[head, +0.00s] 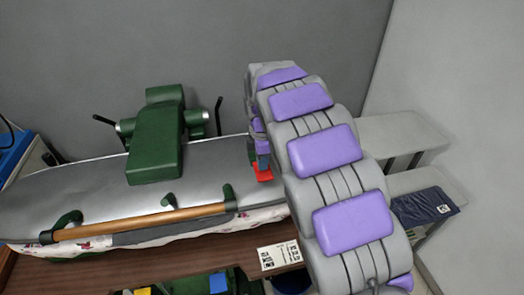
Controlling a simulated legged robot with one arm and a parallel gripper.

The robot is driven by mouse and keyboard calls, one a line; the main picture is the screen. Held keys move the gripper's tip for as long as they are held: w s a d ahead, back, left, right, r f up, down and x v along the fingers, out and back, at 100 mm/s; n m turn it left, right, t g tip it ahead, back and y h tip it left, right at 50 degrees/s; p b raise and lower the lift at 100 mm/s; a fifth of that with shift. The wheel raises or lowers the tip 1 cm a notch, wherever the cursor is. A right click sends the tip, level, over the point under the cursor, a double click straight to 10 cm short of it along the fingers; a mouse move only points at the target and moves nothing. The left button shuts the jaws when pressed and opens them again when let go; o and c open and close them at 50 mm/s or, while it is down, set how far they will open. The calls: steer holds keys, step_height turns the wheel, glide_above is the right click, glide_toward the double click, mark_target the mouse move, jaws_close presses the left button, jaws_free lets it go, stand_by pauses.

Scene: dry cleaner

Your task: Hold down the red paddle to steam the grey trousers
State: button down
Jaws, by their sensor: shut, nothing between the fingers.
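My gripper (262,158) points down at the right end of the press, partly hidden behind my own arm. It is shut and holds nothing. The red paddle (264,173) shows just below its fingertips; I cannot tell whether they touch or whether the paddle is pressed down. The press has a silver upper head (85,200), lowered over a flower-patterned lower pad (265,216). A strip of grey cloth (160,234), which looks like the grey trousers, shows along the front between them. The rest of it is hidden under the head.
A wooden handle bar (140,222) runs along the front of the head, and a green mechanism (155,145) stands on top. A brown table edge (110,270) lies in front. Grey shelves (400,135) with a dark folded package (425,205) stand right of my arm.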

mark_target(263, 172)
steer(key=shift+f, duration=0.85)
steer(key=shift+s+f+b, duration=0.1)
steer(key=shift+f+b, duration=0.1)
steer(key=shift+b, duration=0.2)
steer(key=shift+s+d+f+t+y+b, duration=0.15)
steer(key=shift+f+t+y+b, duration=0.1)
steer(key=shift+f+t+b, duration=0.4)
steer(key=shift+s+f+t+y+b, duration=0.15)
steer(key=shift+f+t+y+b, duration=0.2)
steer(key=shift+t+b, duration=0.4)
steer(key=shift+w, duration=0.1)
stand_by(0.4)
steer(key=shift+r, duration=0.15)
stand_by(3.0)
steer(key=shift+r+p, duration=0.5)
steer(key=shift+r, duration=0.15)
